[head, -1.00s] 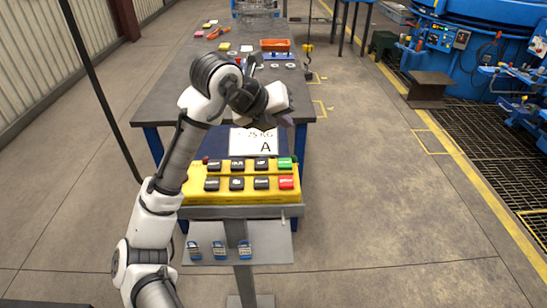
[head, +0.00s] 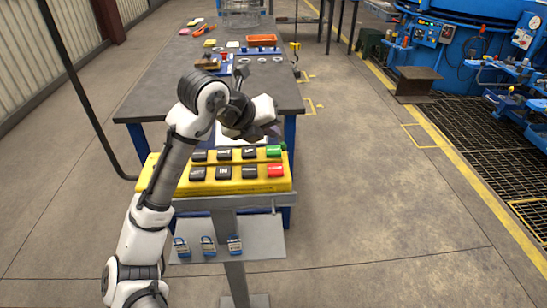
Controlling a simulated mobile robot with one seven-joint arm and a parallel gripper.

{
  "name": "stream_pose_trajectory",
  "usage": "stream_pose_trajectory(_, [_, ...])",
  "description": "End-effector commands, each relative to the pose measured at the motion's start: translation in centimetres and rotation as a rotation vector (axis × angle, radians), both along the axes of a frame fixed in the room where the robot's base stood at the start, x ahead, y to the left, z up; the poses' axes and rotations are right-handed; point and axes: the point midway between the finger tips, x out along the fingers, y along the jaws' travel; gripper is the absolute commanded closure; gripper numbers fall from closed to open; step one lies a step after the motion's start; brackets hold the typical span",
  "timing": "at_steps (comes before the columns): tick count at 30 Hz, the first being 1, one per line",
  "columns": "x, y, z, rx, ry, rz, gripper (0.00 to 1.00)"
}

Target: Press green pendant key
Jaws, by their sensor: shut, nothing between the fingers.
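The yellow pendant (head: 215,187) lies on a grey stand in front of the table, with two rows of keys. The green key (head: 273,151) is at the right end of its far row, and the red key (head: 276,170) is just nearer. Several black keys (head: 222,173) fill the rest. My gripper (head: 272,134) is above the far right part of the pendant, close to the green key in the picture. Its fingers are small and dark here; they are shut and empty. I cannot tell whether they touch the key.
Several blue padlocks (head: 208,246) hang on the stand's grey plate (head: 262,240). A dark table (head: 150,98) behind holds an orange tray (head: 262,41) and small parts. A black cable hangs at left.

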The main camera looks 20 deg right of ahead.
Motion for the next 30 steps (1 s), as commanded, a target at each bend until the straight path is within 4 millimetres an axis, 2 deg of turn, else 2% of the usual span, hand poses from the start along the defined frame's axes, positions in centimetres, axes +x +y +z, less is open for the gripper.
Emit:
stream_pose_trajectory(1, [-0.02, -0.03, -1.22, -0.001, 0.000, -0.001, 1.00])
stream_pose_trajectory(6, [-0.01, -0.03, -2.04, -0.001, 0.000, -0.001, 1.00])
stream_pose_trajectory(30, [0.01, -0.03, -1.97, 0.000, 0.000, 0.000, 1.00])
